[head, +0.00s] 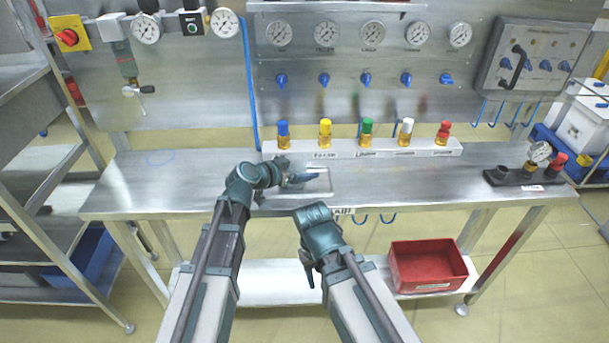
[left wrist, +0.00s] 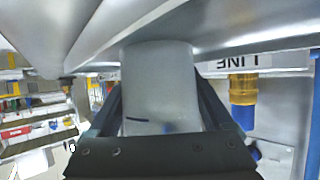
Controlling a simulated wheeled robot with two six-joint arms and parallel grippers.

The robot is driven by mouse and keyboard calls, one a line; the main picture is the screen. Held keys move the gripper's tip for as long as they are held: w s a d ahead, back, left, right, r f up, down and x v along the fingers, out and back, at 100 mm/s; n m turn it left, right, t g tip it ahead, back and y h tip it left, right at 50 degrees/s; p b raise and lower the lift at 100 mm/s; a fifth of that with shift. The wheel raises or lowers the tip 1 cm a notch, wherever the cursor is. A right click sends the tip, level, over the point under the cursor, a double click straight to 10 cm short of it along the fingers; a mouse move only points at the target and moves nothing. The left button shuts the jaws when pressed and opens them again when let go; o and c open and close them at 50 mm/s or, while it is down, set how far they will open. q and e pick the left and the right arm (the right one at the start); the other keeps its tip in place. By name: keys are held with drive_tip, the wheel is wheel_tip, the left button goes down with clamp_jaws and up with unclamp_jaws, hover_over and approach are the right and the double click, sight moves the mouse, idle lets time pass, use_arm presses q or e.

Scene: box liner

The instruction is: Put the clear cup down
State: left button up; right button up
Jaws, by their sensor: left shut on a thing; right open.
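The clear cup (left wrist: 160,88) is a pale, translucent cylinder between the two dark fingers of my left gripper in the left wrist view. My left gripper (head: 302,178) is shut on it, over the shallow recessed area (head: 322,189) of the steel bench. I cannot make out the cup clearly in the head view. The steel surface shows close beyond the cup in the wrist view, but I cannot tell whether they touch. My right gripper (head: 307,272) is open, low in front of the bench edge, pointing down with nothing seen in it.
A black holder (head: 525,178) with a gauge is at the bench's right end. A red bin (head: 428,267) sits on the lower shelf. The bench top (head: 430,180) right of the recess is clear.

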use_arm(q)
drive_tip(key=shift+a+r, duration=0.1)
drive_tip(key=shift+a, duration=0.05)
drive_tip(key=shift+f, duration=0.25)
drive_tip(key=o, duration=1.3)
drive_tip(key=shift+r, duration=0.1)
drive_tip(key=shift+r, duration=0.25)
drive_tip(key=p+v, duration=0.5)
drive_tip(key=v, duration=0.5)
drive_tip(key=shift+s+a+r, duration=0.1)
drive_tip(key=shift+s, duration=0.15)
drive_tip(key=shift+s+a+r, duration=0.2)
drive_tip(key=shift+s+a, duration=0.25)
drive_tip(key=shift+a, duration=0.1)
